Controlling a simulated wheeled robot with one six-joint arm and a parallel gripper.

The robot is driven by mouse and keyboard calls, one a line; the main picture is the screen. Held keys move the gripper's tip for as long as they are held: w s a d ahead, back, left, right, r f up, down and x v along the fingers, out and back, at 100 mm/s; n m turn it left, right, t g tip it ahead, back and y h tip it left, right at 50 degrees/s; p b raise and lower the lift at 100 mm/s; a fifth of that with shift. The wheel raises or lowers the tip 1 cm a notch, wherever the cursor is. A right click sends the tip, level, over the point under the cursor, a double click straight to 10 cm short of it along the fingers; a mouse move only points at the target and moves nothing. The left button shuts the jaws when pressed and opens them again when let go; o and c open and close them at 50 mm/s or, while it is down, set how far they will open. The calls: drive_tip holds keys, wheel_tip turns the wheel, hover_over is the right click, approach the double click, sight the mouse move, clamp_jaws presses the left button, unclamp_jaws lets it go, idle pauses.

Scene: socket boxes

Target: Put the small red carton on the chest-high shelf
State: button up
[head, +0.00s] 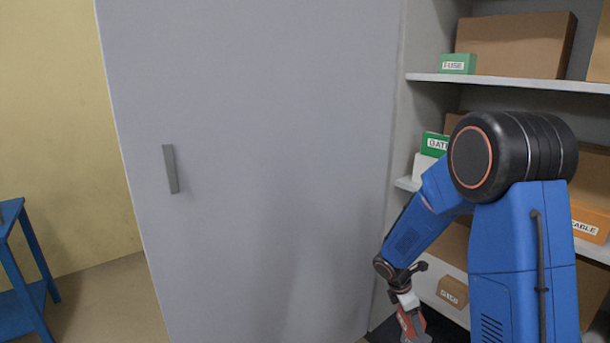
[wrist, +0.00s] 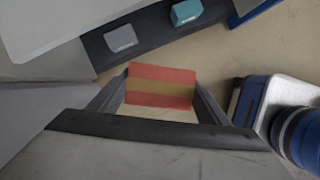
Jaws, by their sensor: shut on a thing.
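My gripper (head: 407,301) hangs low at the end of my blue arm, in front of the shelf unit. It is shut on the small red carton (head: 411,324), which shows below the jaws. In the wrist view the red carton (wrist: 160,74) has a tan band across its middle and sits between the two fingers of my gripper (wrist: 162,92). The shelf unit has an upper shelf (head: 510,83), a middle shelf (head: 405,184) and a lower shelf (head: 440,300). My arm hides much of the middle and lower shelves. Which one is chest-high is not marked.
A large grey door (head: 270,150) stands left of the shelves. A green FUSE box (head: 458,63) and a brown carton (head: 515,43) stand on the upper shelf. A green box (head: 434,144) and an orange box (head: 590,221) are lower. A blue table (head: 28,255) is far left.

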drive_tip(key=w+a+f+m+g+y, duration=0.2)
drive_tip(key=w+f+m, duration=0.2)
drive_tip(key=f+m, duration=0.5)
drive_tip(key=w+a+f+m+g+y, duration=0.2)
drive_tip(key=w+a+f+m+g, duration=0.1)
drive_tip(key=f+m, duration=0.6)
drive_tip(key=shift+w+m+y, duration=0.3)
drive_tip(key=shift+w+m, duration=0.4)
drive_tip(key=shift+w, duration=0.05)
